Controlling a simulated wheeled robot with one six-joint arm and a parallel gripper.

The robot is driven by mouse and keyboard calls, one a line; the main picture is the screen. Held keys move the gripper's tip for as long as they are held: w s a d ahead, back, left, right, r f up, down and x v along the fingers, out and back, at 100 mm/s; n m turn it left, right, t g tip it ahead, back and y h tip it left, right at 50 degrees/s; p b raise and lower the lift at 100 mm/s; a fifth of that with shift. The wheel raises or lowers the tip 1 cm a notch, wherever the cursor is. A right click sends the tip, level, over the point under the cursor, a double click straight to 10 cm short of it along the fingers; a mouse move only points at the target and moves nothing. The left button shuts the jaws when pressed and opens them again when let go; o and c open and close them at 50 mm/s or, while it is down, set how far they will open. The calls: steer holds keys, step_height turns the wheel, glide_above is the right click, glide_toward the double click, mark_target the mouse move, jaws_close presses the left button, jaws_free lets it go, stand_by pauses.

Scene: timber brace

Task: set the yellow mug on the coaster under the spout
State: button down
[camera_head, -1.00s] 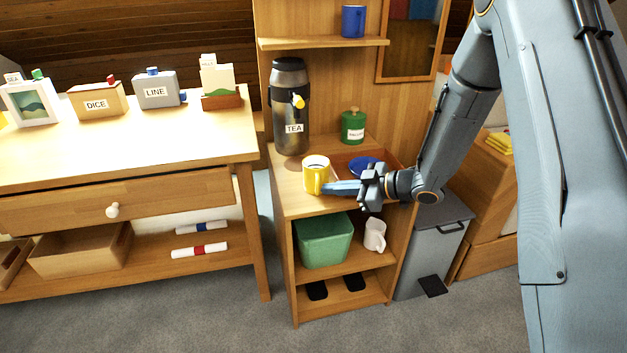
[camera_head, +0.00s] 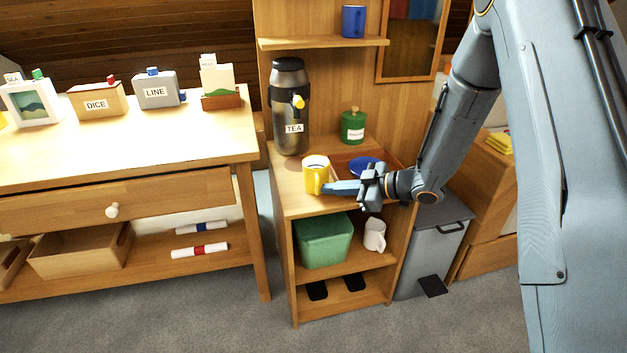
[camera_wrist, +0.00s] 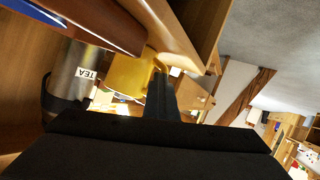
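The yellow mug (camera_head: 314,175) is upright at the front of the wooden stand, with its handle towards the front. The dark drinks urn labelled TEA (camera_head: 290,125) stands behind it to the left, with a yellow-tipped spout (camera_head: 298,102). A brown round patch that looks like the coaster (camera_head: 291,164) shows at the urn's foot, left of the mug and partly hidden. My gripper (camera_head: 325,188) reaches in from the right, its fingers together at the mug's handle. The wrist view shows the mug (camera_wrist: 128,76) at the fingertips. I cannot tell whether the mug touches the board.
A blue dish (camera_head: 362,166) sits in a reddish-brown tray right of the mug. A green canister (camera_head: 353,127) stands behind it. A shelf with a blue mug (camera_head: 353,21) is above. A green bin (camera_head: 323,241) and white mug (camera_head: 375,234) are below.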

steer(key=c, duration=2.5)
jaws_free()
steer(key=o, duration=0.5)
steer(key=shift+c, duration=0.2)
